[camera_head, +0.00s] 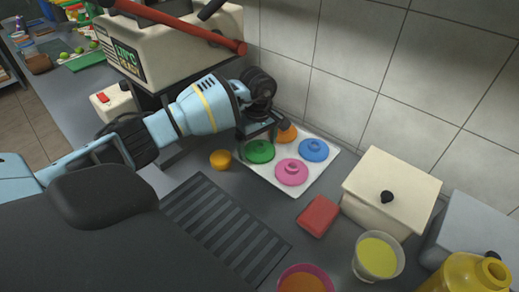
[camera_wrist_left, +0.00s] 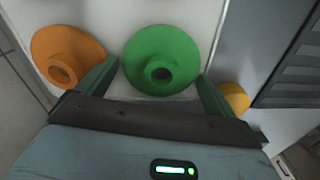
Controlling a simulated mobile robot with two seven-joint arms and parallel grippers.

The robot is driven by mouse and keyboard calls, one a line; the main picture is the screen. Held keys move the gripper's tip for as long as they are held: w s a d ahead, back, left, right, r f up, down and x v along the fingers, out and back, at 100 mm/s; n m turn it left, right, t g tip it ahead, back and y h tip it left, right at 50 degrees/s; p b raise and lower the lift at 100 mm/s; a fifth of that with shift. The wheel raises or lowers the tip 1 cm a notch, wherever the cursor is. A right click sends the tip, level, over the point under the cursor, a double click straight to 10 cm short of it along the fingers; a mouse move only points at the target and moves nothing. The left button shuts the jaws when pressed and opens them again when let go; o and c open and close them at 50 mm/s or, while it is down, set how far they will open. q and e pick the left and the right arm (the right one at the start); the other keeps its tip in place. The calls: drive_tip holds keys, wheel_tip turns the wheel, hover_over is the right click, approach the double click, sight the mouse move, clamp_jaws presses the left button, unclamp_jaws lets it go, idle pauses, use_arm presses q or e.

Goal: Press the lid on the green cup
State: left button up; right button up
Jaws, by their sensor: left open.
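The green lid (camera_head: 259,152), round with a raised knob, lies on a white tray (camera_head: 303,188). My left gripper (camera_head: 268,130) is open and empty just above the tray beside the lid. In the left wrist view the green lid (camera_wrist_left: 150,48) lies between and beyond the two spread fingers (camera_wrist_left: 158,74), and I see no grip on it. A pale cup (camera_head: 378,257) with yellow-green liquid stands at the lower right, with no lid on it. I cannot tell for sure whether it is the green cup. My right gripper is not in view.
Orange (camera_head: 287,133), blue (camera_head: 314,150) and pink (camera_head: 292,172) lids share the tray. A yellow-orange ball-like thing (camera_head: 220,159) is left of it. A red block (camera_head: 318,216), white box (camera_head: 390,190), pink cup (camera_head: 306,281) and yellow jug (camera_head: 468,275) stand nearby. The press (camera_head: 170,45) rises behind.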

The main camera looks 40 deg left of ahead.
use_arm(q)
drive_tip(key=shift+c, duration=0.4)
drive_tip(key=c, duration=0.7)
drive_tip(key=shift+o, duration=0.2)
drive_tip(key=shift+r, duration=0.1)
drive_tip(key=shift+r, duration=0.55)
wheel_tip(320, 180, up, 2)
drive_tip(key=shift+r, duration=0.25)
drive_tip(key=s+d, duration=0.3)
drive_tip(key=s, duration=0.1)
drive_tip(key=s+d, duration=0.3)
drive_tip(key=s, duration=0.2)
drive_tip(key=s+d+r, duration=0.1)
drive_tip(key=s+d, duration=0.2)
drive_tip(key=s, duration=0.1)
drive_tip(key=shift+s+r+b, duration=0.1)
drive_tip(key=shift+s+b, duration=0.05)
drive_tip(key=shift+b, duration=0.25)
